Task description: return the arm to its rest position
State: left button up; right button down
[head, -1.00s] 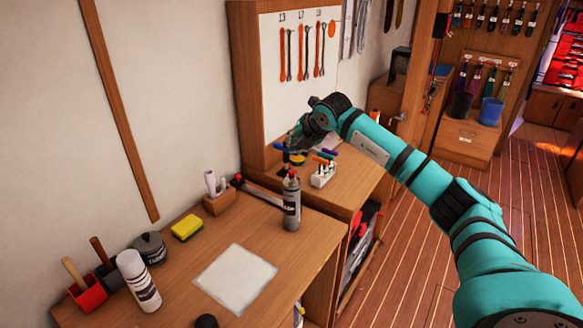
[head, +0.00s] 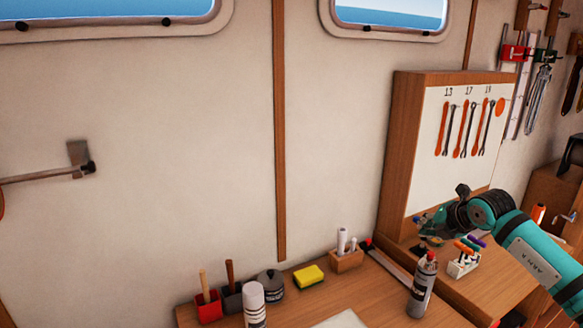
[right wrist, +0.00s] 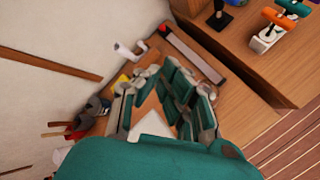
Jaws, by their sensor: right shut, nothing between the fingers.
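My right arm (head: 545,262) is teal with black bands and comes in from the lower right in the head view. Its gripper (head: 432,226) is over the back of the raised right part of the bench, in front of the wrench board. In the right wrist view the gripper fingers (right wrist: 160,100) are shut with nothing seen between them. The bench and a white sheet (right wrist: 152,125) show beyond them. My left gripper is not in view.
A spray can (head: 422,284) and a holder of coloured-handled tools (head: 462,266) stand near the right gripper. A yellow sponge (head: 308,276), a white can (head: 255,305) and a red pot (head: 208,310) stand along the bench. The wrench board (head: 440,190) rises behind the gripper.

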jog(key=s+a+r+m+t+y, duration=0.15)
jog(key=a+y, duration=0.25)
jog(key=a, duration=0.5)
jog(key=s+a+t+y, duration=0.2)
jog(key=s+a+y, duration=0.15)
jog(key=a, duration=0.55)
jog(key=s+a+r+t+y, duration=0.15)
jog(key=a+y, duration=0.25)
jog(key=a, duration=0.4)
jog(key=s+d+f+m+h, duration=0.5)
jog(key=s+f+m+h, duration=0.25)
jog(key=m, duration=0.35)
jog(key=s+d+f+m+h, duration=0.6)
jog(key=f+m+h, duration=0.15)
jog(key=m, duration=0.35)
jog(key=s+a+f+m+g+y, duration=0.15)
jog(key=s+f+g, duration=0.45)
jog(key=s, duration=0.6)
jog(key=s+a+f+g+y, duration=0.1)
jog(key=s+a+f+g, duration=0.35)
jog(key=s, duration=0.75)
notch_tip(320, 180, down, 32)
jog(key=s+d+g+b, duration=0.2)
jog(key=s+d+f+g+b, duration=0.1)
jog(key=s+d+f, duration=0.1)
jog(key=s+f, duration=1.3)
jog(key=shift+s+d+f, duration=0.3)
jog(key=shift+s+f, duration=0.05)
jog(key=shift+f, duration=0.1)
